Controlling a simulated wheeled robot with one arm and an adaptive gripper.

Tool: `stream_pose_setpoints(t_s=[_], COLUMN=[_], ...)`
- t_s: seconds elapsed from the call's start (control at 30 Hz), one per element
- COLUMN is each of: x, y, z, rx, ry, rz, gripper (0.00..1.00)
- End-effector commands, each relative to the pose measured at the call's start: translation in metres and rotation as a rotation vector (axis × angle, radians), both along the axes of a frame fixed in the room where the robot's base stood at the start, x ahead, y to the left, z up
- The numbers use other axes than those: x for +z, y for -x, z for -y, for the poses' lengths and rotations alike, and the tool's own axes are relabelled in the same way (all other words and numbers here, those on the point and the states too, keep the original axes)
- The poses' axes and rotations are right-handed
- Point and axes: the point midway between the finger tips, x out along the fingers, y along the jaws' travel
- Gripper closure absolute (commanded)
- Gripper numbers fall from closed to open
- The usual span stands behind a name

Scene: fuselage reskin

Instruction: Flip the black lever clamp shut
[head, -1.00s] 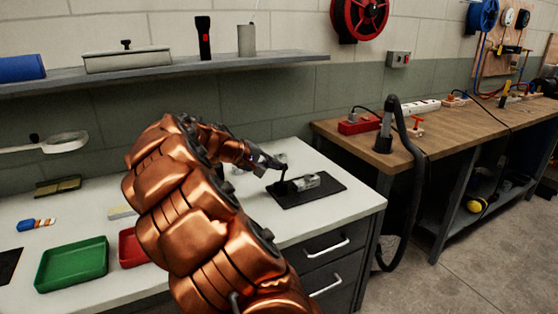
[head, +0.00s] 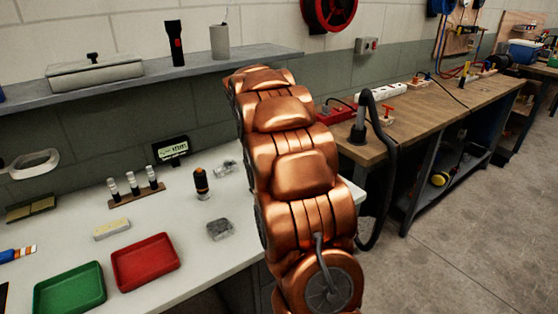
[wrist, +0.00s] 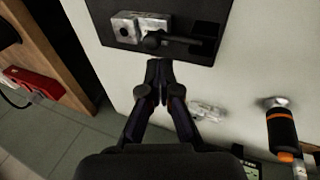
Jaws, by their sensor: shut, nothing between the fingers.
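The black lever clamp (wrist: 193,43) is on a dark plate (wrist: 120,36) at the top of the wrist view. Its lever runs leftward to a round black knob (wrist: 153,42) in front of a grey metal block (wrist: 127,25). From this angle, I cannot tell whether the lever lies fully down. My gripper (wrist: 160,68) is shut and empty, with its fingertips just below the knob in the picture. I cannot tell whether they touch it. In the head view my arm hides the clamp, plate and gripper.
On the white bench are an orange-and-black screwdriver-like tool (head: 201,183), a grey block (head: 220,229), a red tray (head: 146,261) and a green tray (head: 70,290). A wooden workbench (head: 420,110) with a black hose (head: 376,190) stands at right.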

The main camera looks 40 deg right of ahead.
Motion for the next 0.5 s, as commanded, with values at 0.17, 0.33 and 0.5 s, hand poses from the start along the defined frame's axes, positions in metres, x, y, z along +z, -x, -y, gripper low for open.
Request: stream_pose_setpoints(t_s=[0.17, 0.33, 0.5], x=[0.006, 0.013, 0.016], y=[0.001, 0.002, 0.002], z=[0.002, 0.002, 0.002], rx=[-0.003, -0.005, -0.005], ry=[0.001, 0.001, 0.001], rz=[0.0, -0.001, -0.001], gripper=[1.0, 1.0, 1.0])
